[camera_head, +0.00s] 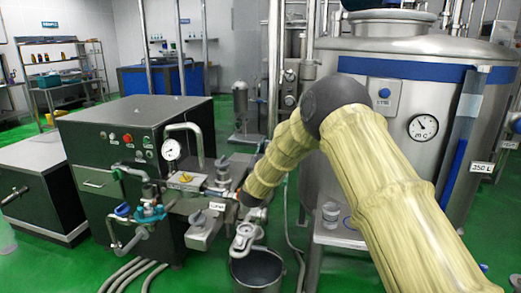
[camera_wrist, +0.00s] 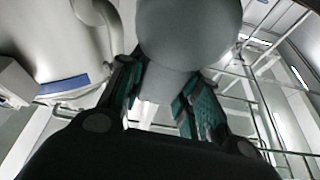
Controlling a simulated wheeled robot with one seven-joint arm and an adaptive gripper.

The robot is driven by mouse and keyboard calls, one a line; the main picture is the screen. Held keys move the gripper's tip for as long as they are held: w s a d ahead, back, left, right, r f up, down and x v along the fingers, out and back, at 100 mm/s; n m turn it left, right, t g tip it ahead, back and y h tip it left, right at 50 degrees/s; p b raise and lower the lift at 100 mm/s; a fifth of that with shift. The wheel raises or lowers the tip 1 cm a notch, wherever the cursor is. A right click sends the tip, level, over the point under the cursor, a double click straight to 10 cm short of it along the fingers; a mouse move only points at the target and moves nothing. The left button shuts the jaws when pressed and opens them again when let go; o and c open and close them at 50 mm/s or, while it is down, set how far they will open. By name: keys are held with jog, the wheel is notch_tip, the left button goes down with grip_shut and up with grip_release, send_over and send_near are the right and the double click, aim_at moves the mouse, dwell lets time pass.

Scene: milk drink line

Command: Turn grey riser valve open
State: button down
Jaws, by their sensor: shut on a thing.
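My gripper (camera_wrist: 158,100) is shut, its two teal-padded fingers on either side of a large grey rounded part (camera_wrist: 190,35) with a narrower neck. This looks like the grey riser valve, but its handle angle cannot be told. In the head view my arm bends down to the pipework at the right front of the dark machine. My gripper there is mostly hidden behind the wrist, and the contact is too small to make out.
The dark machine (camera_head: 110,145) carries a pressure gauge (camera_head: 171,149) and a blue-green valve (camera_head: 150,213). A pale round fitting (camera_head: 246,232) sits above a dark bucket (camera_head: 258,268). A large steel tank (camera_head: 385,145) stands to the right. Hoses (camera_head: 145,272) lie on the green floor.

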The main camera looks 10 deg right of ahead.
jog(key=shift+a+f+n+y, duration=0.2)
jog(key=shift+f+n+y, duration=0.15)
jog(key=shift+n, duration=0.35)
jog(key=c, duration=1.2)
grip_release()
jog(key=shift+o, duration=1)
jog(key=shift+a, duration=0.1)
jog(key=shift+r, duration=0.15)
jog(key=shift+s, duration=0.1)
jog(key=v, duration=1.1)
jog(key=shift+s+f, duration=0.3)
jog(key=shift+f, duration=0.05)
